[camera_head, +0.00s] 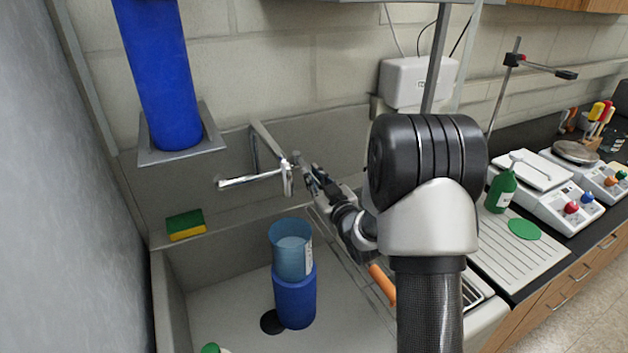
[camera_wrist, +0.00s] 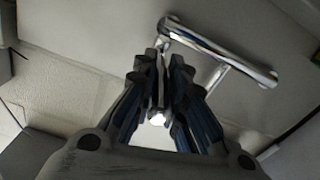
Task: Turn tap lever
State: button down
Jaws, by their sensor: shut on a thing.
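The chrome tap (camera_head: 250,179) is mounted at the sink's back wall, its pipe reaching out over the basin in the head view. My gripper (camera_head: 306,172) is at the right end of the tap. In the wrist view the tap's bar (camera_wrist: 225,52) runs along the upper right, and the lever (camera_wrist: 158,117) stands between the fingers. My gripper (camera_wrist: 162,68) is shut on the lever, with a finger on each side of it. In the head view the fingers and wrist hide part of the lever.
A blue cylinder (camera_head: 292,300) with a clear blue beaker (camera_head: 291,255) above it stands in the sink under the tap. A sponge (camera_head: 185,225) rests at the left ledge. A tall blue cylinder (camera_head: 160,80) stands on a grey wall shelf. An orange handle (camera_head: 382,284) lies right.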

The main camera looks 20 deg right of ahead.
jog(key=c, duration=1.6)
grip_release()
jog(key=shift+f, duration=0.15)
jog(key=shift+o, duration=0.2)
jog(key=shift+s, duration=0.15)
jog(key=s, duration=1.1)
jog(key=shift+s+d, duration=0.25)
jog(key=shift+s, duration=0.15)
jog(key=s+a+r+m+g, duration=0.1)
jog(key=s+a+g, duration=0.3)
jog(key=s, duration=0.5)
jog(key=s+a+r+m+g, duration=0.1)
jog(key=s+a+g, duration=0.4)
jog(key=s, duration=0.5)
jog(key=s+a+r+g, duration=0.2)
jog(key=s+a+g, duration=0.2)
jog(key=s, duration=0.5)
jog(key=shift+s+a+r+m+h, duration=0.3)
jog(key=shift+s+a+m, duration=0.1)
jog(key=shift+a, duration=0.4)
